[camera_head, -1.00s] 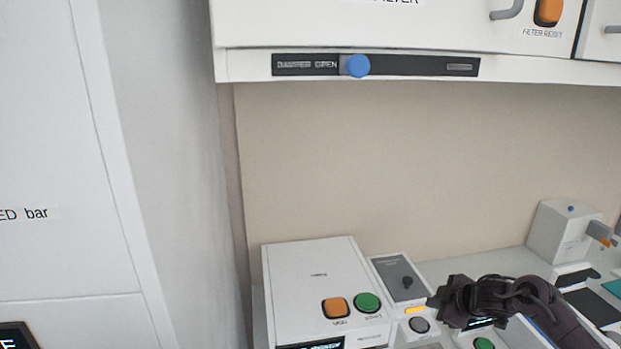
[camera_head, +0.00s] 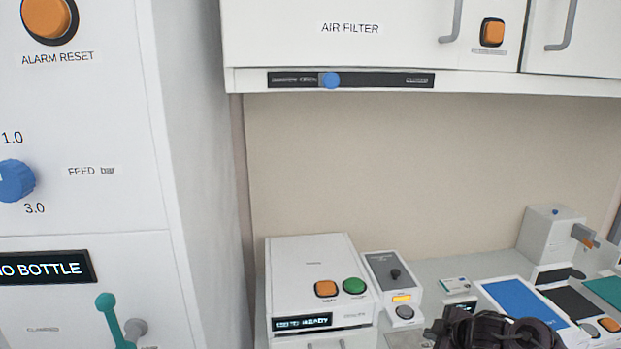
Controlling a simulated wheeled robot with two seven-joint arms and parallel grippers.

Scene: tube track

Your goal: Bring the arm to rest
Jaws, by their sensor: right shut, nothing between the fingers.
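My right gripper (camera_head: 438,332) is a dark, bulky shape at the bottom edge, right of centre. Its lower part is cut off by the frame. It is shut with nothing in it. It appears in front of the bench, near a small device with a dark knob (camera_head: 395,274) and a blue-topped panel (camera_head: 525,302). I cannot tell its height above the bench. My left gripper is not in view.
A white box with orange and green buttons (camera_head: 312,258) stands on the bench at the left. A tall white cabinet (camera_head: 110,180) fills the left side. The air filter cabinet (camera_head: 290,45) hangs above. A grey-white device (camera_head: 545,232) stands at the right.

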